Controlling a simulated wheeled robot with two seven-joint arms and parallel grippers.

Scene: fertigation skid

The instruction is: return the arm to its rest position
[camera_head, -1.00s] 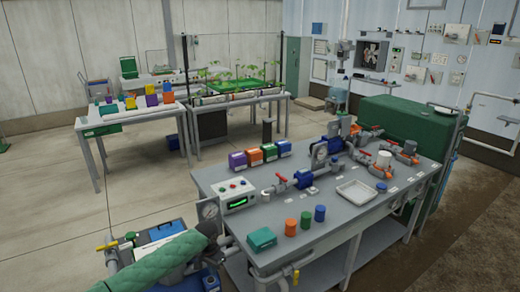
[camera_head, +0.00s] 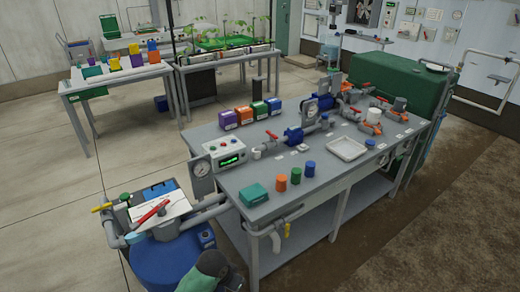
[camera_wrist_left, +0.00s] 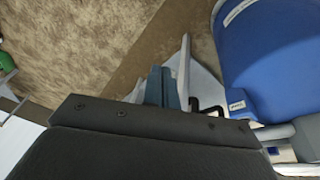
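In the head view a green-sleeved piece of my arm with a dark end (camera_head: 208,272) shows at the bottom edge, in front of the blue drum (camera_head: 160,265). The gripper itself is out of that view. In the left wrist view my left gripper (camera_wrist_left: 163,85) points down over the floor. Its two blue-grey fingers lie close side by side, with nothing visible between them. The blue drum (camera_wrist_left: 268,55) stands to the right of the fingers, apart from them. My right arm and gripper do not show.
A grey workbench (camera_head: 225,180) with valves, coloured bottles and a tray (camera_head: 347,149) stands right of the drum. A white sheet with a red pen (camera_head: 152,212) lies above the drum. A second table (camera_head: 120,75) stands at the back left. Floor at the left is clear.

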